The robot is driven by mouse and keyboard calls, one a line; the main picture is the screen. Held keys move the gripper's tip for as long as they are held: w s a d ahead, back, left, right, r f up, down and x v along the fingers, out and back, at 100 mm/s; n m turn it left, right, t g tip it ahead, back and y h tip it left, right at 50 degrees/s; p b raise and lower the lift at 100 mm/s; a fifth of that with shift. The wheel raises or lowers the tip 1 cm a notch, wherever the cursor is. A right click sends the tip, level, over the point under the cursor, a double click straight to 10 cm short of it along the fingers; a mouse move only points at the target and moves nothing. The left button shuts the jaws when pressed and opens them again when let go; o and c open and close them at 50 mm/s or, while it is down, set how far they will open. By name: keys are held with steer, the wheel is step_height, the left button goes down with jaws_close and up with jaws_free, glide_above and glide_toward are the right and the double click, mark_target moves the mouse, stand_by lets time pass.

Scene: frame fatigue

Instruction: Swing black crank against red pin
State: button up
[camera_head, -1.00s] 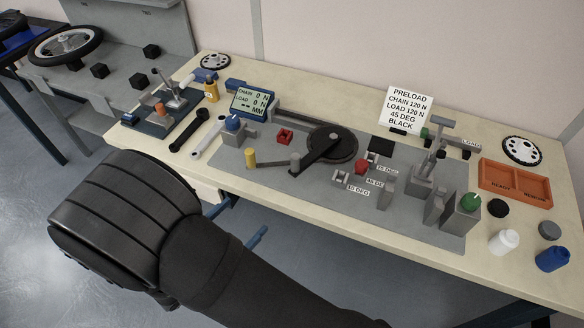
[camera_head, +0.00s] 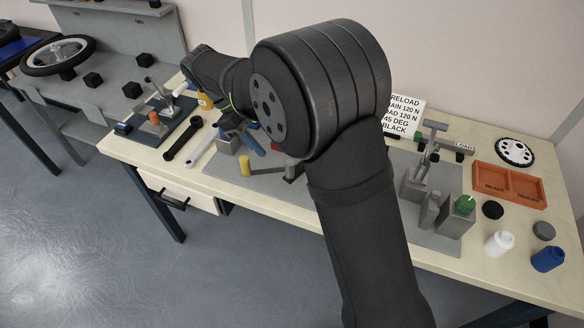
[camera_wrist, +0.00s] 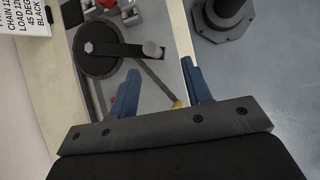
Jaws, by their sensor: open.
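The black crank (camera_wrist: 122,49) shows in the wrist view, lying across a dark round disc (camera_wrist: 97,68) from its hub bolt to a grey end knob (camera_wrist: 152,49). In the head view my arm hides most of it; only its outer end (camera_head: 293,171) shows. A red piece (camera_wrist: 107,4) shows at the top edge of the wrist view, beyond the crank. Another red piece is partly hidden behind my left finger. I cannot tell which is the red pin. My gripper (camera_wrist: 160,68) is open and empty, with blue fingers, apart from the crank knob.
Wrenches (camera_head: 184,139) lie left of the plate.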

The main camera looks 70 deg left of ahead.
step_height(320, 180, up, 5)
steer(key=w+a+m+g, duration=0.1)
steer(key=w+a+g, duration=0.1)
steer(key=w+g, duration=0.1)
steer(key=shift+y, duration=0.4)
steer(key=x, duration=1.7)
steer(key=shift+a+f, duration=0.2)
steer(key=shift+f, duration=0.05)
